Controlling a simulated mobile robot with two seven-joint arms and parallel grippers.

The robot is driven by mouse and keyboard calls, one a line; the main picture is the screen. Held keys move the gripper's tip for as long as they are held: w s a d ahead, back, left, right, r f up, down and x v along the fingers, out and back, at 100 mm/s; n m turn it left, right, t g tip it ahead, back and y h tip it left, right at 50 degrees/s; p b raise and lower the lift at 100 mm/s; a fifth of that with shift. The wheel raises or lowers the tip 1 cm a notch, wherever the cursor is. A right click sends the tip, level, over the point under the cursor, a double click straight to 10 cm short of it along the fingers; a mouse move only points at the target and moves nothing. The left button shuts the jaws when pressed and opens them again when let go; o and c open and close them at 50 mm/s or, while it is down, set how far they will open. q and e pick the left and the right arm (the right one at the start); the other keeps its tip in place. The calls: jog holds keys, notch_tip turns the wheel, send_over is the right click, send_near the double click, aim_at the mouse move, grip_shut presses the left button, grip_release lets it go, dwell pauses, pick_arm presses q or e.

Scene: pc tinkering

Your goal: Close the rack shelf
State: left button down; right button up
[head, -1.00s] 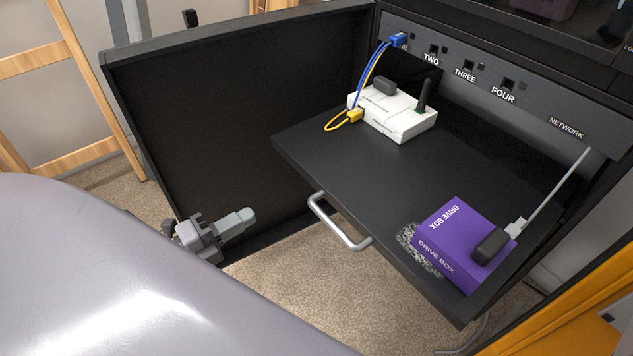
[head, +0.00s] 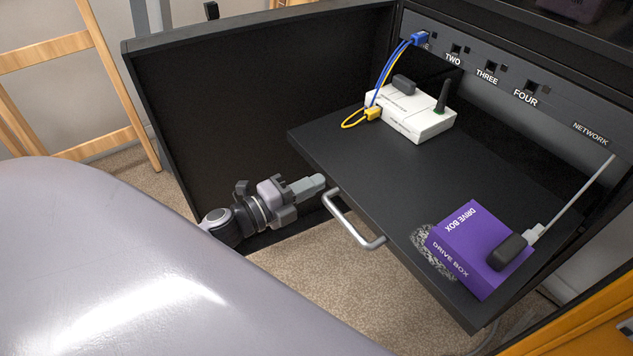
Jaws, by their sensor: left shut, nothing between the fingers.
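The black rack shelf (head: 400,180) is pulled out from the rack, with a silver handle (head: 350,222) on its front edge. My left gripper (head: 318,182) is shut and empty. Its fingertips are just left of the shelf's front edge, close to the left end of the handle. I cannot tell whether they touch it. My right gripper is not in view.
A white router (head: 412,120) with blue and yellow cables and a purple drive box (head: 468,238) sit on the shelf. A black door panel (head: 240,100) stands open at the left. A wooden frame (head: 110,90) is further left. Carpet (head: 330,285) below is clear.

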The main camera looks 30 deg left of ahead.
pick_arm(q)
jog(key=shift+w+d, duration=0.25)
jog(key=shift+w, duration=0.3)
jog(key=shift+w, duration=0.1)
